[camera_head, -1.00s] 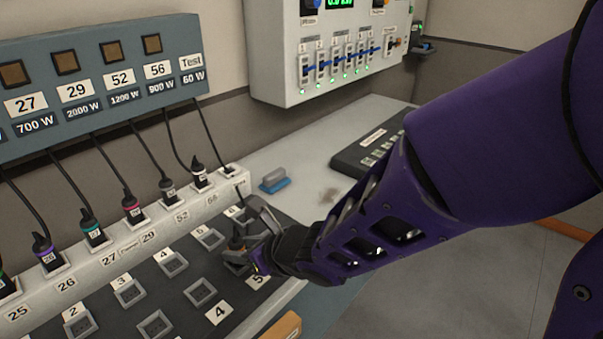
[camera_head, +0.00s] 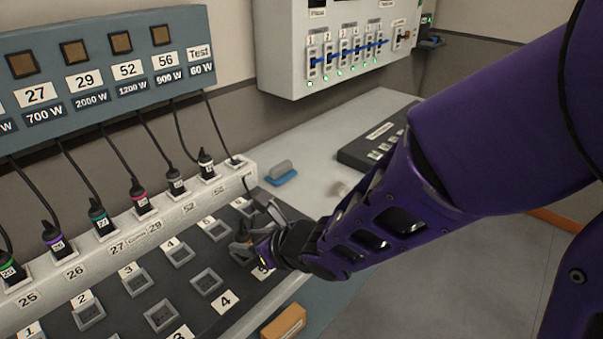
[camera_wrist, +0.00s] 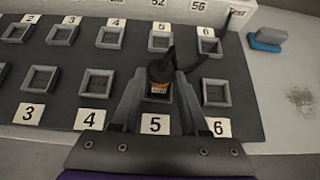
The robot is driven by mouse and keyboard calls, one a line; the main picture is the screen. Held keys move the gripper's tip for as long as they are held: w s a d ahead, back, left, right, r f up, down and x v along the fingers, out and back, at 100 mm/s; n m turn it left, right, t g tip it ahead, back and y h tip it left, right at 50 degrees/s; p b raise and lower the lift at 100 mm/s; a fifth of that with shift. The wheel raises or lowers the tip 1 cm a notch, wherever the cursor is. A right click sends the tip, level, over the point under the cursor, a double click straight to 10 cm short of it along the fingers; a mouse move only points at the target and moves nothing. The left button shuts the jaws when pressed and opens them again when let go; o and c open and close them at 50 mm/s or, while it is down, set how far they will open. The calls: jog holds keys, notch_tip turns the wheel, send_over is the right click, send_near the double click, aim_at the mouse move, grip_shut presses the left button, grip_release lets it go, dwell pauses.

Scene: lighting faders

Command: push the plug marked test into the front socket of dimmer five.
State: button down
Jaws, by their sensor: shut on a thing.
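My gripper (camera_wrist: 157,98) is shut on the dark plug with an orange band (camera_wrist: 160,73), its cable rising away. In the wrist view the plug is upright over the front socket of dimmer five (camera_wrist: 155,98), just behind the front label 5 (camera_wrist: 155,124). The plug hides much of this socket, so I cannot tell how deep it sits. The plug's own marking is not readable. In the head view my gripper (camera_head: 255,245) is at the right end of the dark socket panel, and its fingers partly cover the plug (camera_head: 241,243).
The front socket of dimmer six (camera_wrist: 215,93) is empty at the right; the front socket of four (camera_wrist: 97,83) is empty at the left. A row of plugs stands in the white strip (camera_head: 140,228) behind. A blue-based block (camera_head: 281,173) lies on the grey bench.

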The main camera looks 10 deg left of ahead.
jog(key=shift+f, duration=0.15)
jog(key=shift+c, duration=1.7)
grip_release()
